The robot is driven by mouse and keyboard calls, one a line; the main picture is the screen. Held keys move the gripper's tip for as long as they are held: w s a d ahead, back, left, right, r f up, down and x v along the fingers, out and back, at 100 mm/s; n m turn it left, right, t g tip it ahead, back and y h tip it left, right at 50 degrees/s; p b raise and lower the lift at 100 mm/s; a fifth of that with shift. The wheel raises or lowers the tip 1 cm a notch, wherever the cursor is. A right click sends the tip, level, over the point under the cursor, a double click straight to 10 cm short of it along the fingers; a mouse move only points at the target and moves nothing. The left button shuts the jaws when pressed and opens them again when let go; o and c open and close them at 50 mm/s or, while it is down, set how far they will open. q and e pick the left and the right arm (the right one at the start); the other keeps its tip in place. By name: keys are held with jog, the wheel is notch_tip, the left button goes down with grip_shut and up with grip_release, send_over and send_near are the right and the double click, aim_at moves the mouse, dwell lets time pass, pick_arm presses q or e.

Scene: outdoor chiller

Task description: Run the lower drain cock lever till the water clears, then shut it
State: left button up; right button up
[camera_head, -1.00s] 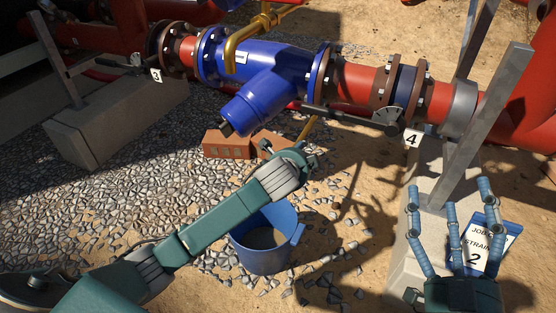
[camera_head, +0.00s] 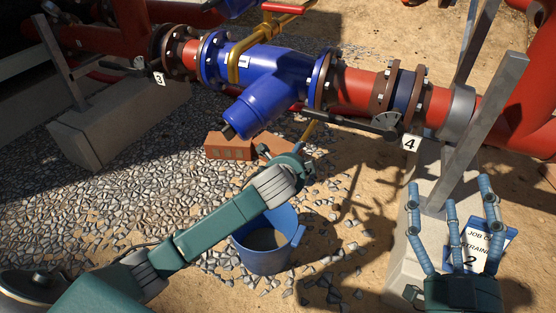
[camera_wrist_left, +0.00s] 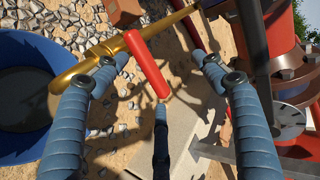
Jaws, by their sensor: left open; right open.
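The red lever (camera_wrist_left: 148,65) of the lower drain cock shows in the left wrist view, joined to a brass pipe (camera_wrist_left: 95,57). My left gripper (camera_wrist_left: 160,68) is open, its blue fingers spread on either side of the lever; I cannot tell whether any finger touches it. In the head view my left gripper (camera_head: 302,168) is at the low end of the brass pipe (camera_head: 309,130), and my wrist hides the lever. A blue bucket (camera_head: 262,262) with murky grey-brown contents stands below; no stream is visible. My right gripper (camera_head: 455,222) is open and empty at right.
The blue strainer body (camera_head: 265,75) and red pipe (camera_head: 360,85) run above my left gripper. Bricks (camera_head: 230,147) lie on the gravel behind it. A blue-edged job card (camera_head: 480,245) is behind my right gripper, near a concrete block and slanted steel post (camera_head: 485,130).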

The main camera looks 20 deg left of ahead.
pick_arm(q)
jog(key=p+v, duration=0.5)
jog(key=shift+s, duration=0.15)
jog(key=shift+f, duration=0.1)
